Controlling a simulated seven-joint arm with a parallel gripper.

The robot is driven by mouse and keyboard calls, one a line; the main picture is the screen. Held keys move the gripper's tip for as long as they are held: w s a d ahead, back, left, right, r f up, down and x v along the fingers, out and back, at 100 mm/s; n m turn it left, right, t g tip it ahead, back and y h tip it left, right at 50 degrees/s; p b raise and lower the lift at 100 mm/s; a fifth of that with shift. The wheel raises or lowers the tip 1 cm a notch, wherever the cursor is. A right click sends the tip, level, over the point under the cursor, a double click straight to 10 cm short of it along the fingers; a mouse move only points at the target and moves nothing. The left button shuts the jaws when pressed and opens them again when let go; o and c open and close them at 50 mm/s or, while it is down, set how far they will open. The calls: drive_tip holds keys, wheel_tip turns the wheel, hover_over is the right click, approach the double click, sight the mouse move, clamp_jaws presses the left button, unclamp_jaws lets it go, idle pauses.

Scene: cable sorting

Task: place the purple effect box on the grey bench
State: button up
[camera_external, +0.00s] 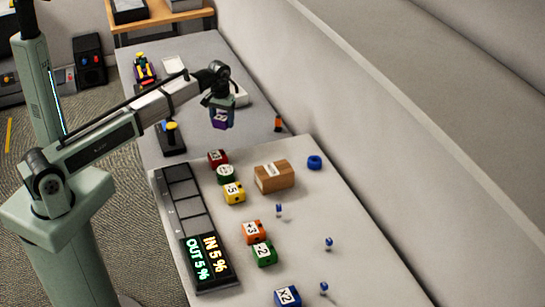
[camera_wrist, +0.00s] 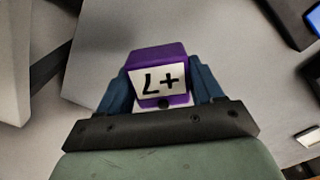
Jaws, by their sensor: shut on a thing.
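The purple effect box (camera_external: 220,123) is in my gripper (camera_external: 221,117) in the external view. I cannot tell the exact height.
On the grey bench are a device with coloured parts (camera_external: 144,70), a black pedal (camera_external: 170,137) and a small orange thing (camera_external: 278,124). The nearer pale table holds several coloured boxes, a cardboard box (camera_external: 274,177) and a black board (camera_external: 206,262). A wall runs along the right.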

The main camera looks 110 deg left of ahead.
drive_tip(key=shift+f, duration=0.35)
drive_tip(key=shift+f, duration=0.1)
drive_tip(key=shift+f, duration=4.85)
drive_tip(key=shift+f, duration=0.15)
drive_tip(key=o, duration=1.1)
drive_tip(key=shift+o, duration=0.2)
wheel_tip(320, 180, up, 12)
drive_tip(key=shift+r, duration=0.15)
